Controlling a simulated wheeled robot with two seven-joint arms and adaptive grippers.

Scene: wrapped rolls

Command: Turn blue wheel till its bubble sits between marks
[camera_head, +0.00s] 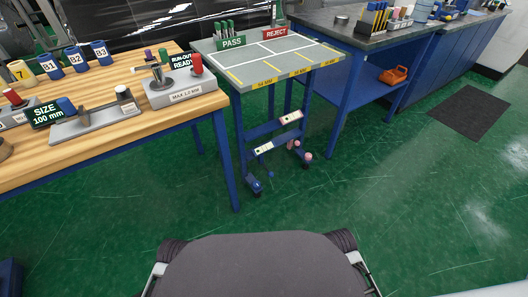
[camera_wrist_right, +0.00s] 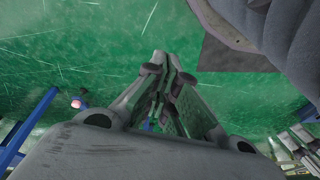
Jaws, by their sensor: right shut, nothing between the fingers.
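A grey-topped cart (camera_head: 268,59) with blue legs stands in the middle of the head view. Its lower frame carries two pale level strips, the upper level (camera_head: 291,117) and the lower level (camera_head: 264,150). Their bubbles are too small to make out. A small blue round part (camera_head: 270,174), possibly the blue wheel, shows low under the cart. Pink round parts (camera_head: 308,156) are to its right. In the right wrist view my right gripper (camera_wrist_right: 168,62) is shut and empty, above the green floor, touching nothing visible. My left gripper is out of view.
A wooden bench (camera_head: 140,82) with gauges and labelled cups is at the left. A dark-topped blue bench (camera_head: 365,30) stands behind right, with an orange basket (camera_head: 394,74) on its lower shelf. Green floor (camera_head: 400,210) is open in front of the cart. A dark mat (camera_head: 468,112) lies right.

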